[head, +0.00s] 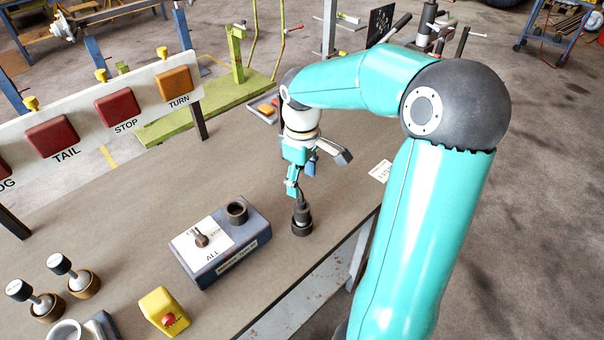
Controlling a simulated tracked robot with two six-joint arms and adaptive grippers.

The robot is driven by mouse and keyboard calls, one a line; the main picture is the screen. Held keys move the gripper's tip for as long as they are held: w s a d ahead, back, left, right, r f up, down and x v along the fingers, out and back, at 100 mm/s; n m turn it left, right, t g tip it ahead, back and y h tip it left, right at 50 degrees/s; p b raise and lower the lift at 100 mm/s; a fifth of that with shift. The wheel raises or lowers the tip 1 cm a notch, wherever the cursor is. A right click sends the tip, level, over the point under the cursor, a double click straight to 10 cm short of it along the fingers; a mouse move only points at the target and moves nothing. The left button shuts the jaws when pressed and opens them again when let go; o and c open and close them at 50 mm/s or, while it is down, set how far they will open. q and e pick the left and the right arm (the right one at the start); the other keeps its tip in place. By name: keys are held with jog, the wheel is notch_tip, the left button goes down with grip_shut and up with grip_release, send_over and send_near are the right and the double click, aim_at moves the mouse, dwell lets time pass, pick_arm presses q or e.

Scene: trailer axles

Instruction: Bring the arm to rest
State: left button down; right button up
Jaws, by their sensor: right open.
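My right arm (422,235) comes in from the lower right, bends at a dark elbow and reaches left over the bench. My right gripper (317,177) hangs at its end above the bench, with its fingers spread apart. A dark round plug-like piece (301,218) stands upright on the bench just below one finger. I cannot tell whether that finger touches it. My left gripper is out of view.
The bench (130,225) carries a grey tester box (218,245) with a knob and socket, a yellow box with a red button (163,311), and two levers (60,285). A lamp board (100,110) stands behind. A white label (380,171) lies near the right edge.

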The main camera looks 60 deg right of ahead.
jog(key=shift+r, duration=0.4)
jog(key=shift+r, duration=0.1)
